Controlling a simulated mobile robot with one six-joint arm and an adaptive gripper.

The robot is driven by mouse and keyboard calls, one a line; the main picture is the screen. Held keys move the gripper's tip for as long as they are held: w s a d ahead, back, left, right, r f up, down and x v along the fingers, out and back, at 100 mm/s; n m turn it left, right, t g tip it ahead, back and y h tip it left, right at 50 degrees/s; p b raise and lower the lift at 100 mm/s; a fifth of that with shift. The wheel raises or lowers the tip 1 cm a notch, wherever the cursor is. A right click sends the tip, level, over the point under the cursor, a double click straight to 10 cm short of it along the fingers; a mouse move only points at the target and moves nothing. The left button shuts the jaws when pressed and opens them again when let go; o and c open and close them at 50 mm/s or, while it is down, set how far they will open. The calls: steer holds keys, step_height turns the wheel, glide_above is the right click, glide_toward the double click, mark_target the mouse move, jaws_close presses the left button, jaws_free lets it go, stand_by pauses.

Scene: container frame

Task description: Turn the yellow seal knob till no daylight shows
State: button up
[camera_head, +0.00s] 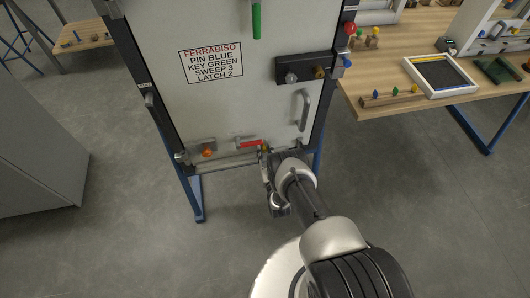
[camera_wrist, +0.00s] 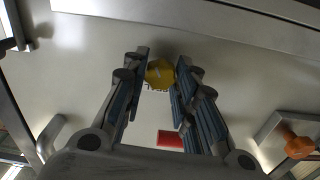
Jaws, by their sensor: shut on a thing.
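The yellow seal knob (camera_wrist: 160,72) sits on the pale door panel (camera_wrist: 75,85), between my fingertips in the wrist view. My gripper (camera_wrist: 158,76) is shut on it, one finger on each side. Lettering beside the knob is partly hidden. In the head view my gripper (camera_head: 266,155) reaches the door's lower edge, where a bit of the yellow knob (camera_head: 265,148) shows. A metal strip (camera_wrist: 200,24) runs along the door edge near the knob. Whether daylight shows under it I cannot tell.
A red part (camera_head: 249,143) and an orange knob (camera_head: 207,153) lie left of my gripper. A door handle (camera_head: 303,110) and a dark lock plate (camera_head: 303,68) are above right. A sign (camera_head: 211,63) is higher up. A wooden workbench (camera_head: 400,105) stands right; floor is clear between.

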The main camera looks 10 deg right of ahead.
steer(key=m, duration=0.3)
steer(key=shift+m, duration=0.3)
steer(key=o, duration=1)
steer(key=shift+o, duration=0.2)
steer(key=s, duration=1.2)
